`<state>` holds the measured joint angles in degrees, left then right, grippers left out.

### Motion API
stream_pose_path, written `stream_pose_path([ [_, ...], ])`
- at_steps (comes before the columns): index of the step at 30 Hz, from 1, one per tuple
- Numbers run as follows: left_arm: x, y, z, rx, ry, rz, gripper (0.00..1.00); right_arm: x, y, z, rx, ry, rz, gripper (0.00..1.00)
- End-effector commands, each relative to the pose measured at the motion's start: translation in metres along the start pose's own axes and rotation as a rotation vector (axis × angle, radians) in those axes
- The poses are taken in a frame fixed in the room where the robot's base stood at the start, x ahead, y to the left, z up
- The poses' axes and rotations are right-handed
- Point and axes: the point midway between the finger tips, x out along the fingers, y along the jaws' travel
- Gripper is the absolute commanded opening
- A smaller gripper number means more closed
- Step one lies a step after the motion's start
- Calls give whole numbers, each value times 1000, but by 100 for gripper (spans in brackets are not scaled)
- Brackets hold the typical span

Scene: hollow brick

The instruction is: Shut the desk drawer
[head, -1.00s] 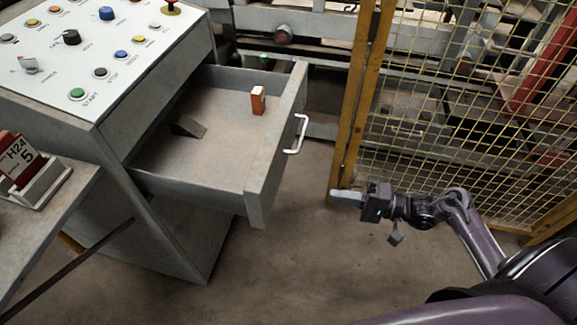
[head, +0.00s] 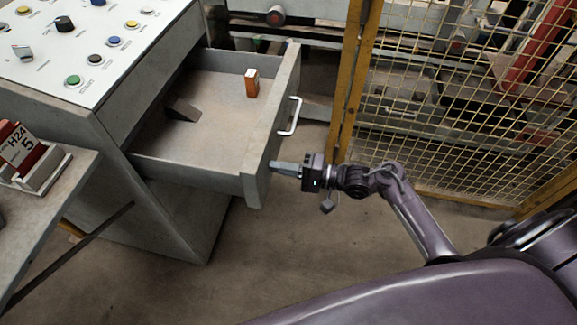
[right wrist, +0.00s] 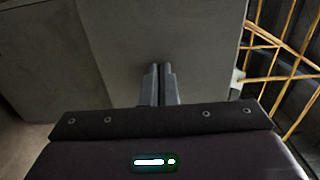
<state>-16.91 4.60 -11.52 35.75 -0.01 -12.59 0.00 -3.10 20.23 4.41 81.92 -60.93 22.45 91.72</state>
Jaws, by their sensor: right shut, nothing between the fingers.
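The grey desk drawer (head: 254,160) stands pulled out of the control desk (head: 105,130), its front facing right. A white handle (head: 291,116) is on the drawer front. My right gripper (head: 272,168) is shut and empty, its fingertips at the drawer front, below and nearer than the handle. In the right wrist view the closed fingers (right wrist: 160,72) point at the grey drawer front (right wrist: 170,30); I cannot tell whether they touch it. An orange box (head: 252,83) and a dark wedge-shaped piece (head: 183,110) lie inside the drawer. My left gripper is not in view.
A yellow-framed mesh fence (head: 352,85) stands right of the drawer, close behind my right arm. The floor (head: 290,245) in front of the drawer is clear.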

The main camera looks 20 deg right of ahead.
Motion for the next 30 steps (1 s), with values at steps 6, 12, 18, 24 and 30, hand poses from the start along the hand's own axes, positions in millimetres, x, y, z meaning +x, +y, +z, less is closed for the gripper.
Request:
stream_pose_path([
  [6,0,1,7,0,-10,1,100,0,0,0,0,0,0,0],
  [12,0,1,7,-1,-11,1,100,6,0,0,0,0,-1,0],
  [18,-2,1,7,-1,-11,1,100,35,-1,0,0,-1,-4,0],
  [24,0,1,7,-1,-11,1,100,85,-1,0,1,-2,-4,0],
  [30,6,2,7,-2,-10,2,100,138,0,0,0,-2,-4,0],
])
